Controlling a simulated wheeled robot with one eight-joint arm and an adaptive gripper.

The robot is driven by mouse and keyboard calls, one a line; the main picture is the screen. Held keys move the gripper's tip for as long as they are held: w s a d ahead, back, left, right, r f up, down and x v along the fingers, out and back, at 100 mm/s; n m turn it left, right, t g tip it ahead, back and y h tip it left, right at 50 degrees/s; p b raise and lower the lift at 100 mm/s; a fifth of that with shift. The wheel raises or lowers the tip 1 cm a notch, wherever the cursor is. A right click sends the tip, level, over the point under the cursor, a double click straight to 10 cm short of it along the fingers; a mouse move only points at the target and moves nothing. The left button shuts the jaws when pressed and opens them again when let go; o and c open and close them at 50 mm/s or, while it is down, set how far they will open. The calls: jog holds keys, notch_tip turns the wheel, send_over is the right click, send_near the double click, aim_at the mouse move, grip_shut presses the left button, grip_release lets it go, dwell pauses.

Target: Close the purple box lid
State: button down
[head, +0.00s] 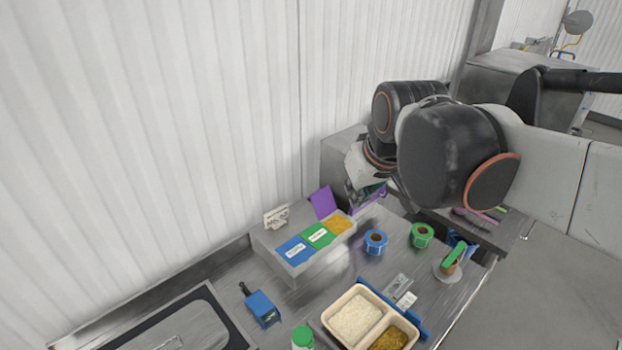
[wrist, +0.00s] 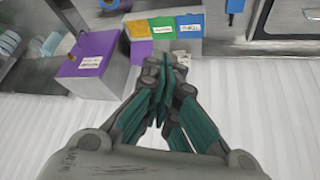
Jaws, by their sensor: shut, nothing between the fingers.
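The purple lid (head: 323,203) stands raised at the back of a long pale box (head: 290,268). My gripper (wrist: 166,68) is shut and empty, apart from the lid as far as I can tell. In the head view my gripper (head: 366,192) is right of the lid, partly hidden by my arm.
A larger purple-topped box (wrist: 92,55) stands left of the gripper in the wrist view. Blue tape (head: 375,241), green tape (head: 421,235) and a rice tray (head: 327,318) lie on the counter. A corrugated white wall (head: 200,100) rises close behind.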

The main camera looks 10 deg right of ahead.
jog(key=w+r+n+g, duration=0.1)
jog(key=w, duration=1)
jog(key=n+g+p, duration=0.1)
jog(key=n+g, duration=0.1)
jog(key=n, duration=0.1)
send_over(324, 202)
jog(key=a, duration=0.3)
jog(key=s+x, duration=0.2)
jog(key=x, duration=0.6)
jog(key=w+f+g, duration=0.1)
jog(key=w+f, duration=0.5)
jog(key=f, duration=0.3)
notch_tip(324, 202, down, 8)
jog(key=s, duration=0.1)
jog(key=shift+s+d+r+n+y+p, duration=0.25)
jog(key=shift+s+n+y+p, duration=0.05)
jog(key=shift+p, duration=0.05)
jog(key=shift+s+r, duration=0.1)
jog(key=shift+d, duration=0.1)
